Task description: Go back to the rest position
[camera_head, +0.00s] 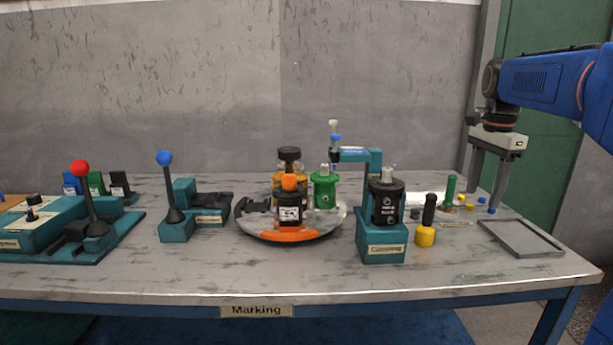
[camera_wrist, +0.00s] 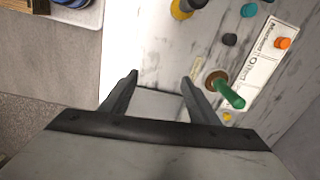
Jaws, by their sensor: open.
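My gripper (camera_head: 484,182) hangs at the right end of the marble-topped table (camera_head: 330,278), pointing down with its two fingers apart and nothing between them. In the wrist view the open gripper (camera_wrist: 159,82) shows its dark fingers above the table top, with a green-handled tool (camera_wrist: 228,95) just to the right of the right finger. The same green-handled tool (camera_head: 450,189) stands left of the gripper in the head view. A grey tray (camera_head: 520,238) lies on the table in front of and below the gripper.
A teal stand with a black motor part (camera_head: 386,202) and a yellow-black tool (camera_head: 427,222) stand left of the gripper. A round turntable (camera_head: 250,232) carries several parts. Levers with blue (camera_head: 165,158) and red (camera_head: 80,168) knobs stand further left. A wall is behind.

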